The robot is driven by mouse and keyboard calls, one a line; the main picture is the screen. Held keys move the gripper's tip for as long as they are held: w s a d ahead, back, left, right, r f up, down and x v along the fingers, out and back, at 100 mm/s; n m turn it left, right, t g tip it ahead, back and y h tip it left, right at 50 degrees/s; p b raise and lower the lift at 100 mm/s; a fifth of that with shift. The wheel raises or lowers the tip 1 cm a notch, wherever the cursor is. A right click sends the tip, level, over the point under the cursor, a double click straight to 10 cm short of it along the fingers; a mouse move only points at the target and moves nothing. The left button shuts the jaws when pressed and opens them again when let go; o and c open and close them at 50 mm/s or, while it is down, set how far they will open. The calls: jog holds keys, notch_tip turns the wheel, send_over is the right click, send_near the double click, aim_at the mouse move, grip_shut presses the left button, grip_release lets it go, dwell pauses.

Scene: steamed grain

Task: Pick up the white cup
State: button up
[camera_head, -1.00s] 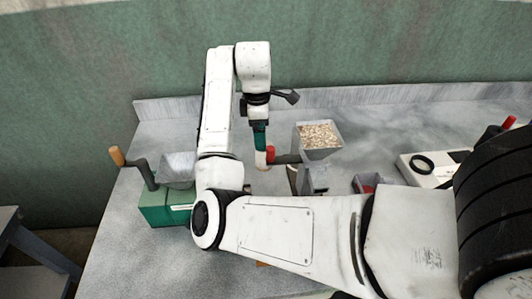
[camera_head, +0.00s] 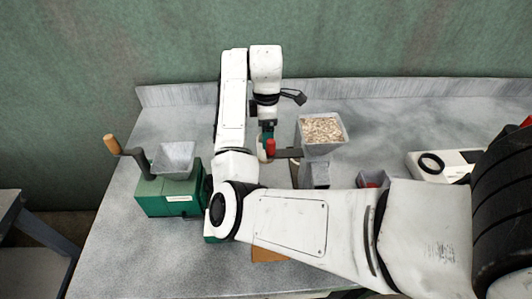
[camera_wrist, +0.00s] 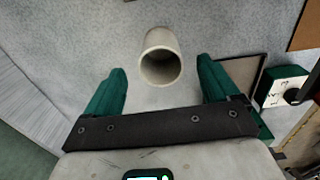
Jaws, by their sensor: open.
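The white cup (camera_wrist: 160,40) is off-white and cylindrical, and its open mouth faces the wrist camera. In the wrist view it lies at top centre, over the grey tabletop. My gripper (camera_wrist: 161,66) has its two green fingers spread, one to each side of the cup in the picture, with nothing held. I cannot tell how far the fingertips are from the cup in depth. In the head view my gripper (camera_head: 266,136) hangs low over the table; a small pale shape at its lower end may be the cup, mostly hidden.
A green hand mill (camera_head: 172,197) with a grey hopper and crank stands left of my arm. A white appliance (camera_head: 440,165) stands farther right. The table's back is clear.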

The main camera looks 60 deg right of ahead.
aim_at(260, 152)
jog(key=shift+w+f, duration=0.1)
jog(key=shift+f, duration=1.7)
jog(key=c, duration=1.4)
